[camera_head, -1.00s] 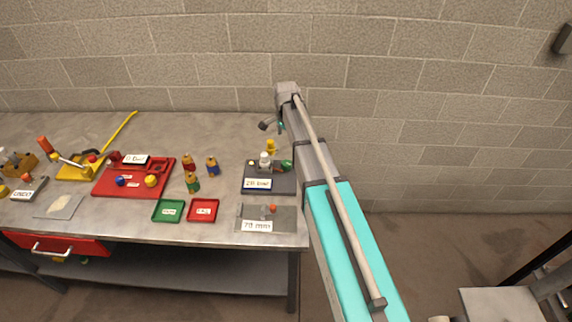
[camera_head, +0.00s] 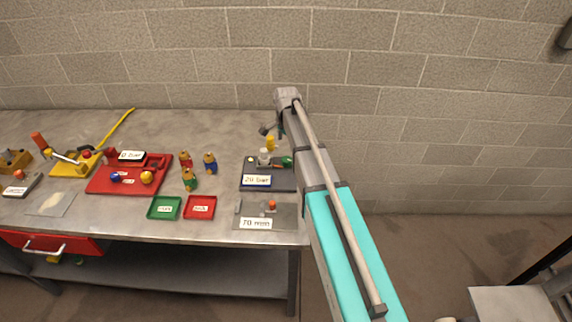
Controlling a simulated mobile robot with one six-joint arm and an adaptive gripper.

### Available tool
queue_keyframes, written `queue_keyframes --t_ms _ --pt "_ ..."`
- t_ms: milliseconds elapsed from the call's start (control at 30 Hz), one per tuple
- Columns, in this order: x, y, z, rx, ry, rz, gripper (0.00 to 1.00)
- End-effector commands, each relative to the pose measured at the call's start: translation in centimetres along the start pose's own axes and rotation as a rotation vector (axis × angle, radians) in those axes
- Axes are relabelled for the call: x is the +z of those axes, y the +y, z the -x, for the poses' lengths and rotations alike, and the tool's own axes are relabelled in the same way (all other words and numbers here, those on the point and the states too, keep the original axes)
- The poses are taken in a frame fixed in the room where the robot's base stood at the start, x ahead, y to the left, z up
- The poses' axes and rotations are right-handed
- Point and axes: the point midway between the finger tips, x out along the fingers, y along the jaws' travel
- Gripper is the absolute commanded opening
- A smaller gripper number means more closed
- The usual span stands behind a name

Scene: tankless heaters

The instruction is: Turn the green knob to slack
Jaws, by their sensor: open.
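A green knob (camera_head: 287,161) sits at the right side of a dark grey fixture (camera_head: 252,171) on the right end of the bench. The fixture carries a label reading about "20 bar" and a pale upright fitting (camera_head: 264,157). The turn position of the knob is too small to read. My gripper (camera_head: 265,131) is beyond the fixture, up and left of the knob and apart from it. It is small and partly hidden by my arm, and it is open with nothing seen in it.
A yellow piece (camera_head: 270,142) stands behind the fixture. A grey plate (camera_head: 283,217) labelled "70 mm" lies in front. The block wall is behind.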

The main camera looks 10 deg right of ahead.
Motion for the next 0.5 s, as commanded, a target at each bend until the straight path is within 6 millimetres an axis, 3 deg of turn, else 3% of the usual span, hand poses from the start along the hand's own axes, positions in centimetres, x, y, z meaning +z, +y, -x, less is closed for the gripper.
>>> queue_keyframes --t_ms 500 --pt "0.0 0.0 -4.3 0.0 0.0 0.0 0.92"
